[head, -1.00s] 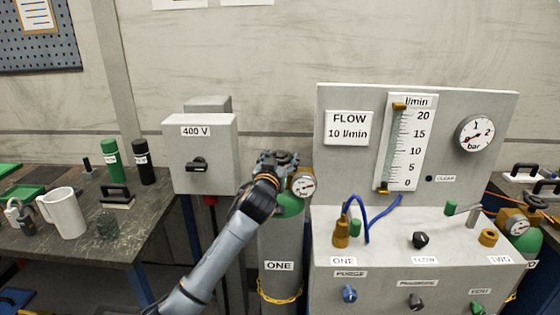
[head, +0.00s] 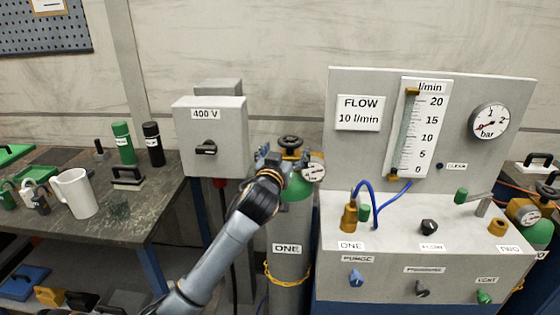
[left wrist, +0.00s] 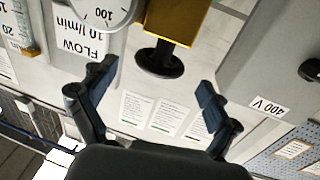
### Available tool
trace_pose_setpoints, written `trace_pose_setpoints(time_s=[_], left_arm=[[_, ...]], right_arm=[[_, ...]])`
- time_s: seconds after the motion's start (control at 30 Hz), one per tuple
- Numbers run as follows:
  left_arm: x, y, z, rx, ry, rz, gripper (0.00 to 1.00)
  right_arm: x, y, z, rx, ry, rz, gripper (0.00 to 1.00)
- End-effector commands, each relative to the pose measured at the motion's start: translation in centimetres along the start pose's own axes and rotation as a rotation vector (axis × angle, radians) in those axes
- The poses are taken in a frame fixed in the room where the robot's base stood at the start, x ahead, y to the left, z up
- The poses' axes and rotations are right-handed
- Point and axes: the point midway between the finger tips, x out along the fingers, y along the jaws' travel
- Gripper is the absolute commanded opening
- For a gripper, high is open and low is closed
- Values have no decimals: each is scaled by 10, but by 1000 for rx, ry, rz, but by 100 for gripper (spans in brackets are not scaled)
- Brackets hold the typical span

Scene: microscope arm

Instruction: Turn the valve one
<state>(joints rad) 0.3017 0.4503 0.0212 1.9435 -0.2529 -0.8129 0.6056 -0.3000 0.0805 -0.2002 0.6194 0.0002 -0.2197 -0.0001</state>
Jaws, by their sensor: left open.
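Gas cylinder ONE (head: 289,235) stands upright between the 400 V box and the flow panel. On its green top is a valve with a dark round handwheel (head: 291,142) and a gauge (head: 313,171). My left gripper (head: 272,157) is just left of the handwheel, partly covering the valve body. In the left wrist view the handwheel (left wrist: 160,62) hangs from the brass valve body (left wrist: 182,20), ahead of and between the spread fingers of my gripper (left wrist: 155,92). The gripper is open and holds nothing; the wheel looks apart from both fingers. My right gripper is out of view.
The 400 V box (head: 211,137) is close on the left. The flow panel (head: 345,165) and its bench with knobs and a blue hose (head: 372,207) stand close on the right. A side table (head: 110,215) holds a white mug and bottles.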

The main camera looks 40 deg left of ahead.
Motion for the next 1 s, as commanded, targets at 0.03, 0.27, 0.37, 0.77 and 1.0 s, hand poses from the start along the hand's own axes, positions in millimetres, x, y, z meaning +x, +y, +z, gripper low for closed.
trace_pose_setpoints(time_s=[0.03,0.27,0.37,0.77,1.0], left_arm=[[-13,0,0,-1,0,0,89],[-52,0,0,-1,0,-1,89],[-62,0,0,0,0,-1,89],[-66,-1,-1,1,1,-2,89],[-66,-1,-1,1,1,-2,89]], right_arm=[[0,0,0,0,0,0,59],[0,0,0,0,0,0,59],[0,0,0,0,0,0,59],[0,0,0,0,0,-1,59],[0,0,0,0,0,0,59]])
